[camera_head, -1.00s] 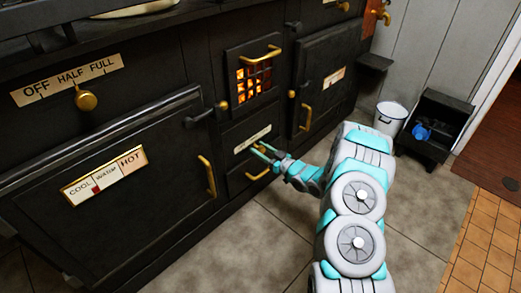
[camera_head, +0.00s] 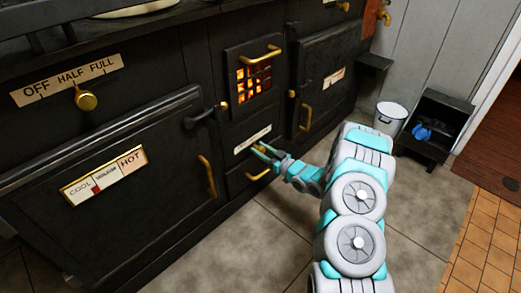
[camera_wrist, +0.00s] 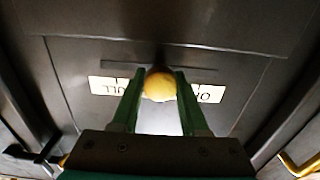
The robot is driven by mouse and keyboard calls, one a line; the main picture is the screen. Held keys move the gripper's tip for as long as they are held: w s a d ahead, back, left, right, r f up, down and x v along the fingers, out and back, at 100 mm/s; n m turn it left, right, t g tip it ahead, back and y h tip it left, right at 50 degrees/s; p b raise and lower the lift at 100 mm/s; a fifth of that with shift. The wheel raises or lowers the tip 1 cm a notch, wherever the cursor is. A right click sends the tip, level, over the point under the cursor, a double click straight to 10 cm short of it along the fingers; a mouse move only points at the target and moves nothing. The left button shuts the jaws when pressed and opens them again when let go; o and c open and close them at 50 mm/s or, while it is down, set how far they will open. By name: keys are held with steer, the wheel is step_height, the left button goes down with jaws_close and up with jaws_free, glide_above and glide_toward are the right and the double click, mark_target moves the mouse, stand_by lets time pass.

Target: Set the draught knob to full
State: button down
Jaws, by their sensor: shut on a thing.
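The round brass draught knob (camera_wrist: 159,86) sits on the dark stove panel below the glowing fire grate, in the middle of the wrist view. A pale label plate (camera_wrist: 110,87) lies behind it and reads upside down there, FULL on the left and OFF on the right, its middle hidden. My gripper (camera_wrist: 158,93) is shut on the knob, one green finger on each side. In the head view my gripper (camera_head: 262,151) reaches the same panel from the right, just under its label plate (camera_head: 252,139). The knob's pointer mark cannot be made out.
Another brass knob (camera_head: 86,101) under an OFF HALF FULL plate is at the left. A fire grate (camera_head: 254,82) glows above my gripper, and a brass drawer handle (camera_head: 258,174) is just below. A white bucket (camera_head: 390,118) and dark scuttle (camera_head: 436,124) stand right. The front floor is clear.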

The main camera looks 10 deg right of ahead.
stand_by(0.4)
steer(key=w+d, duration=0.2)
steer(key=d, duration=0.1)
steer(key=w+d+p, duration=0.1)
steer(key=d, duration=0.1)
steer(key=shift+w+d, duration=0.15)
steer(key=shift+w, duration=0.25)
steer(key=shift+c, duration=2.2)
jaws_free()
steer(key=shift+d, duration=0.1)
steer(key=shift+s, duration=0.1)
glide_toward(265, 137)
steer(key=shift+v, duration=0.85)
